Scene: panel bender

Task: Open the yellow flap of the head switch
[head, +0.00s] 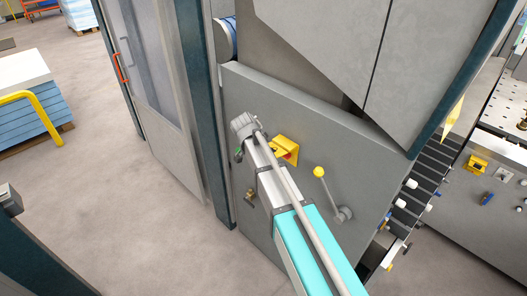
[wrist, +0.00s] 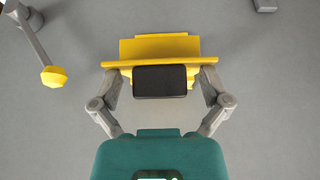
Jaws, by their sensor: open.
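The yellow head switch with its flap (head: 284,147) sits on the grey machine panel, and a bit of red shows at its lower edge. In the wrist view the yellow flap (wrist: 160,48) is close in front of my gripper (wrist: 160,70). My gripper is open, with one finger at each side of the yellow part and the tips at its wide edge. I cannot tell whether they touch it. A dark block (wrist: 160,84) sits between the fingers, below that edge. In the head view my arm hides most of the gripper. How far the flap stands open is unclear.
A lever with a yellow knob (head: 318,172) stands out from the panel, right of the switch; it also shows in the wrist view (wrist: 53,77). A small brass-coloured fitting (head: 250,195) is lower on the panel. Open floor (head: 130,215) lies to the left.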

